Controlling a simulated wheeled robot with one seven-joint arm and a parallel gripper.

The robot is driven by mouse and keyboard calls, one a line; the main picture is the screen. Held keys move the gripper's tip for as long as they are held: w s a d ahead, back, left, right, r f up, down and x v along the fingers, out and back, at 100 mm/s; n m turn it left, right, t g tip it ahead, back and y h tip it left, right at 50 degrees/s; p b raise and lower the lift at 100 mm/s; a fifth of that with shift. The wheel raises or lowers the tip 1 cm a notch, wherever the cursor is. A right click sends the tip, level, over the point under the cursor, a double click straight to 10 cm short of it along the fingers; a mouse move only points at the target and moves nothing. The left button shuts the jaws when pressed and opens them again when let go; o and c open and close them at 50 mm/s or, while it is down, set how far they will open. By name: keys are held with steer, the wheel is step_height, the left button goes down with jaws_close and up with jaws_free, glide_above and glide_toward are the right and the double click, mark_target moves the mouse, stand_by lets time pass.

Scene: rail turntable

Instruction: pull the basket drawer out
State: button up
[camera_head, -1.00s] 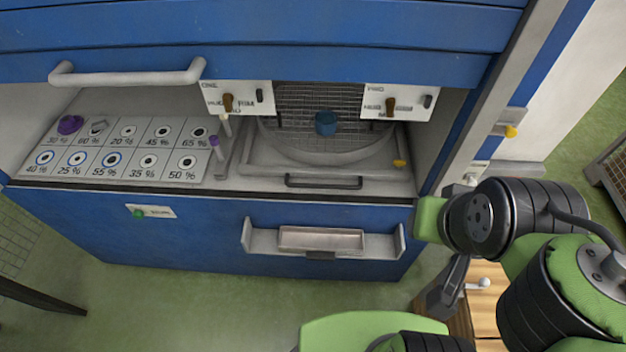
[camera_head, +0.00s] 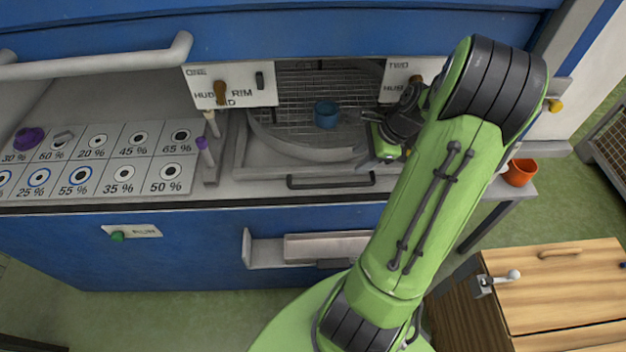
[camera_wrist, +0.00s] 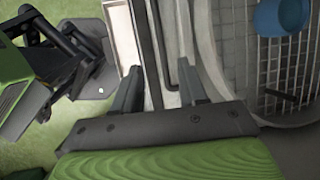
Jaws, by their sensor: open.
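The basket drawer (camera_head: 300,165) is a grey tray with a wire mesh floor, set in the recess of the blue cabinet, with a dark bar handle (camera_head: 330,182) along its front. A blue cup (camera_head: 327,114) stands on the mesh. My gripper (camera_head: 370,163) is open and empty at the right end of the handle, partly behind my arm. In the wrist view, the fingers of my gripper (camera_wrist: 160,68) point toward the drawer front, and the dark handle (camera_wrist: 165,45) shows between their tips. I cannot tell whether they touch it.
Panels marked ONE (camera_head: 230,86) and TWO (camera_head: 399,75) hang above the drawer. A shallow ledge (camera_head: 300,248) juts from the front below. An orange pot (camera_head: 520,172) and a wooden cabinet (camera_head: 560,285) stand right.

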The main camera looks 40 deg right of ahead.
mark_target(332, 185)
steer(key=b+x, duration=0.3)
steer(key=x, duration=1.2)
steer(key=shift+s+a+b, duration=0.1)
steer(key=shift+b, duration=0.25)
steer(key=shift+r, duration=0.1)
steer(key=shift+c, duration=0.3)
jaws_close()
